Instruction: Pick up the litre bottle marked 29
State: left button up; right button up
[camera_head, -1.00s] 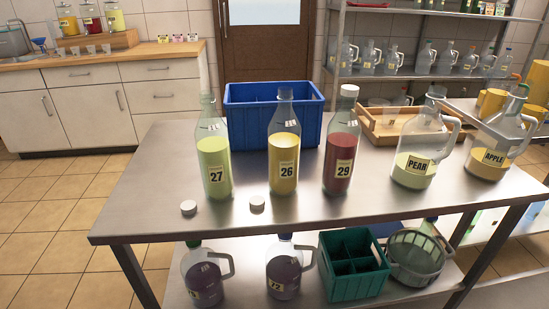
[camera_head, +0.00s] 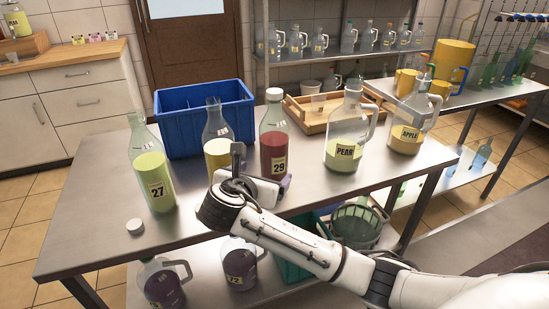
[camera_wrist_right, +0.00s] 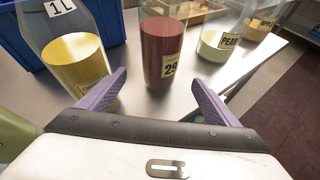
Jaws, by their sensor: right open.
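The litre bottle marked 29 (camera_head: 273,141) stands upright on the steel table, with dark red liquid and a white cap. It also shows in the right wrist view (camera_wrist_right: 163,45), with its 29 label facing me. My right gripper (camera_head: 263,171) is open and empty in front of it. In the right wrist view, the purple fingertips of my right gripper (camera_wrist_right: 160,78) are spread, with the bottle ahead between them. I see no contact. The gripper partly hides the lower part of the bottle in the head view. My left gripper is not in view.
The yellow bottle (camera_head: 217,146) stands close to the left of bottle 29, partly hidden by my gripper. Bottle 27 (camera_head: 152,172) is farther left. The PEAR jug (camera_head: 346,145) and APPLE jug (camera_head: 405,138) stand right. A blue crate (camera_head: 183,115) and wooden tray (camera_head: 310,127) are behind.

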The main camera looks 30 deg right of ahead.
aim_at(270, 160)
jog(key=shift+w+d+r+n+h, duration=0.4)
jog(key=shift+w+d+r, duration=0.3)
jog(key=shift+w+d, duration=0.1)
jog(key=x, duration=0.3)
jog(key=shift+w+d+f, duration=0.15)
jog(key=x, duration=0.5)
jog(key=shift+w+d+f, duration=0.15)
jog(key=shift+d, duration=0.1)
grip_shut()
jog(key=shift+w+r, duration=0.1)
jog(key=shift+r, duration=0.2)
